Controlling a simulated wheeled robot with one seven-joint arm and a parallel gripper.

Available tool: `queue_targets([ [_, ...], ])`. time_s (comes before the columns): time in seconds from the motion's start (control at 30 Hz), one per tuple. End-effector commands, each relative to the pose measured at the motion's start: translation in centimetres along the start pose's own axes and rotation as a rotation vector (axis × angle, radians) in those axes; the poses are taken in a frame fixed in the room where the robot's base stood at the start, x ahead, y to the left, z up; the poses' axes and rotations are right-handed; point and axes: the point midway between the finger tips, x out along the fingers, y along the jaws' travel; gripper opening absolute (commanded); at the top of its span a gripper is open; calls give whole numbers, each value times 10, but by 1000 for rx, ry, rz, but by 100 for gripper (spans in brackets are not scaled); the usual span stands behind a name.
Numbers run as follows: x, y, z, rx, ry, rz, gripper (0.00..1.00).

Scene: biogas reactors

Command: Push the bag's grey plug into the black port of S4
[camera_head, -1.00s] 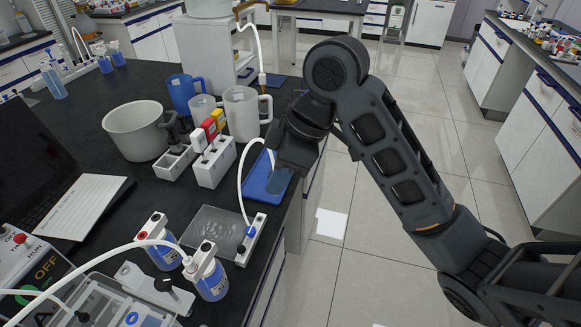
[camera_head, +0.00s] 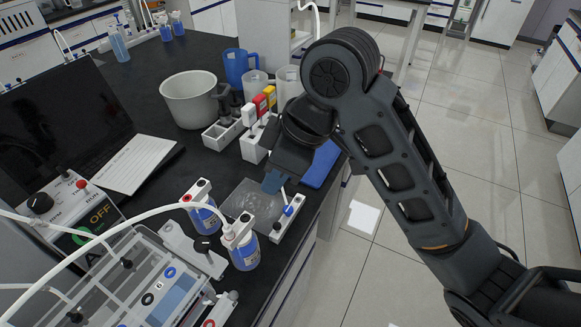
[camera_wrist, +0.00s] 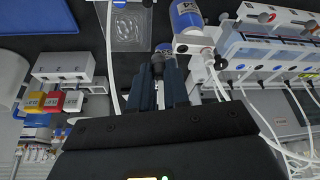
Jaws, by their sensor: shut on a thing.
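My gripper (camera_head: 272,183) is over the bench edge, above the clear flat bag (camera_head: 248,207), which lies on the black bench. In the wrist view its fingers (camera_wrist: 160,75) are shut on a small dark grey piece (camera_wrist: 158,66), which looks like the bag's grey plug. The bag also shows there (camera_wrist: 132,25), with a white tube (camera_wrist: 110,65) beside it. Two blue-liquid bottles (camera_head: 203,215) (camera_head: 243,250) with white caps stand left of the bag.
A clear-topped apparatus (camera_head: 150,285) with white tubes stands at front left. A laptop (camera_head: 130,165), a grey pot (camera_head: 190,100), a white holder with red and yellow tops (camera_head: 258,135) and a blue tray (camera_head: 322,163) are on the bench. Floor is free to the right.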

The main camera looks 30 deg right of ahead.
Motion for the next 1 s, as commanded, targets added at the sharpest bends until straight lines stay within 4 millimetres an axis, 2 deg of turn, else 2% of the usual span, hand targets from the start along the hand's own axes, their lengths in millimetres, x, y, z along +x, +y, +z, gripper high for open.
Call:
queue_targets([
  [0.6,16,-34,-39,-2,0,-1,0],
  [1.0,18,-35,-41,0,0,-1,0],
])
